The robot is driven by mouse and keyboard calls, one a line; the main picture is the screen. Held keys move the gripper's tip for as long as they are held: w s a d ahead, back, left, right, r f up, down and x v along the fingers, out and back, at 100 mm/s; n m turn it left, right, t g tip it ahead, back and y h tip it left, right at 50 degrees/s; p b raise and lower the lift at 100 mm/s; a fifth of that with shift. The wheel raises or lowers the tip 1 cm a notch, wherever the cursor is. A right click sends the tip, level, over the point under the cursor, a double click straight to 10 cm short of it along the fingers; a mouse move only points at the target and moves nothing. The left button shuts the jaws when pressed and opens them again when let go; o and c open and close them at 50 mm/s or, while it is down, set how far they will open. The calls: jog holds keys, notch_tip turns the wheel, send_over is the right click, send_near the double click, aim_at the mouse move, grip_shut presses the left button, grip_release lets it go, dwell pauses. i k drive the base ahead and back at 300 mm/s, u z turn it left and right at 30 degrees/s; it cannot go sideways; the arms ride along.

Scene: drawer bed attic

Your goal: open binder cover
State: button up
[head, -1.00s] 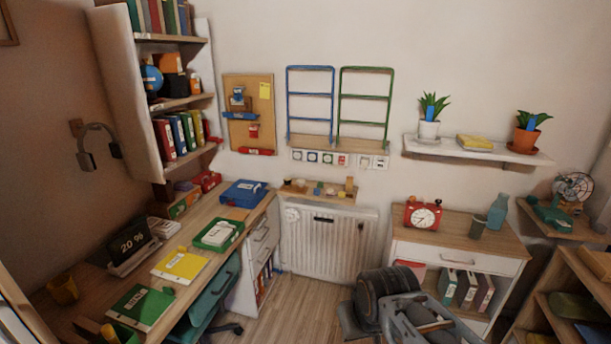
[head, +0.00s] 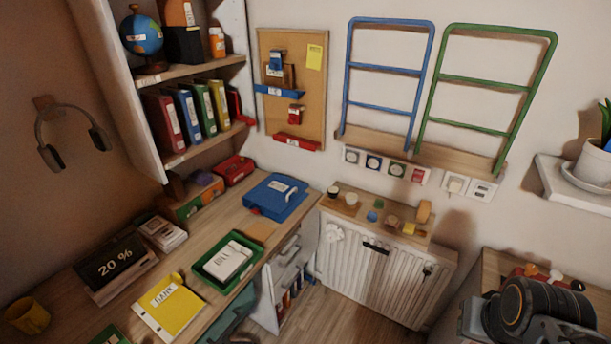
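A yellow binder-like folder (head: 170,307) marked BANK lies flat on the desk at the lower left, with a white strip along its left side. A green item (head: 108,336) beside it is cut off by the bottom edge. Several upright binders (head: 190,115) in red, blue, green and yellow stand on the wall shelf. I cannot tell which one the task means. Part of my arm shows at the lower right, well away from the desk items. My gripper's fingers are not visible.
On the desk (head: 218,219) stand a green tray (head: 205,278) with a paper marked BILL, a blue case (head: 276,196), a 20 % display (head: 115,262) and a yellow mug (head: 28,316). A radiator (head: 380,272) stands right of the desk.

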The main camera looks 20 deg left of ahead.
aim_at(276, 193)
jog(key=u, duration=0.35)
jog(key=i, duration=0.95)
jog(key=u, duration=1.4)
jog(key=i, duration=0.65)
jog(key=u, duration=0.65)
